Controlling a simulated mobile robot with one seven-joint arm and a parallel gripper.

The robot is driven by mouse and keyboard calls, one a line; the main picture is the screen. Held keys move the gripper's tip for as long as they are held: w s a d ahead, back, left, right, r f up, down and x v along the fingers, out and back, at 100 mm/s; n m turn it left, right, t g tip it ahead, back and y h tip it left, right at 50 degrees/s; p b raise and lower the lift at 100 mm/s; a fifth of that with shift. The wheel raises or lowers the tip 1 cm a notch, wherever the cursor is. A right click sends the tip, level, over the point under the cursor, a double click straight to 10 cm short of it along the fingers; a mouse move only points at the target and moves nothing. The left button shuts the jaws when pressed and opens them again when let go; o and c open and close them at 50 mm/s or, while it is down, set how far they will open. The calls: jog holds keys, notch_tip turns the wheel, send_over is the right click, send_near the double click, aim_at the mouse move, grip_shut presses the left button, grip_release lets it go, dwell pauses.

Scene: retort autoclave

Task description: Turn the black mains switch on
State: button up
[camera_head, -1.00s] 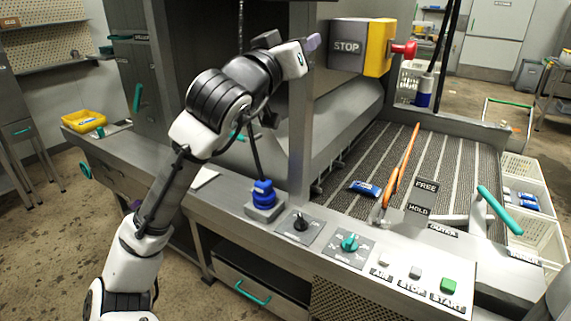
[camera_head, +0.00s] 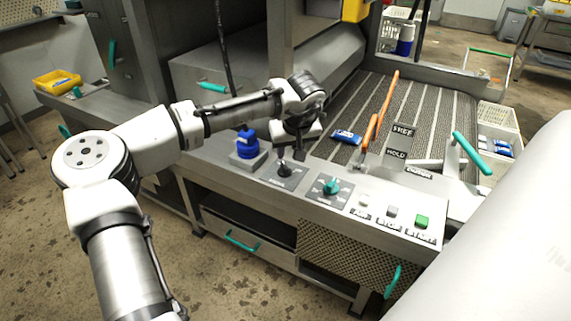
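The black mains switch (camera_head: 285,170) is a small dark rotary knob on a grey plate on the steel control ledge. It stands between a blue knob-like part and a teal knob. My gripper (camera_head: 291,155) points down just above the switch. Its two dark fingers look apart, with nothing seen between them. The fingertips are close to the knob's top; whether they touch it I cannot tell. The pointer direction of the switch is too small to read.
The blue part (camera_head: 247,143) stands close on the left, the teal knob (camera_head: 332,186) close on the right. Further right are the white, grey and green (camera_head: 421,221) buttons, an orange-handled lever (camera_head: 381,112) and a teal handle (camera_head: 472,153). The slatted bed lies behind.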

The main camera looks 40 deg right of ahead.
aim_at(286, 168)
jog(key=p+x, duration=0.1)
jog(key=x, duration=0.8)
jog(key=shift+w+d, duration=0.1)
grip_shut()
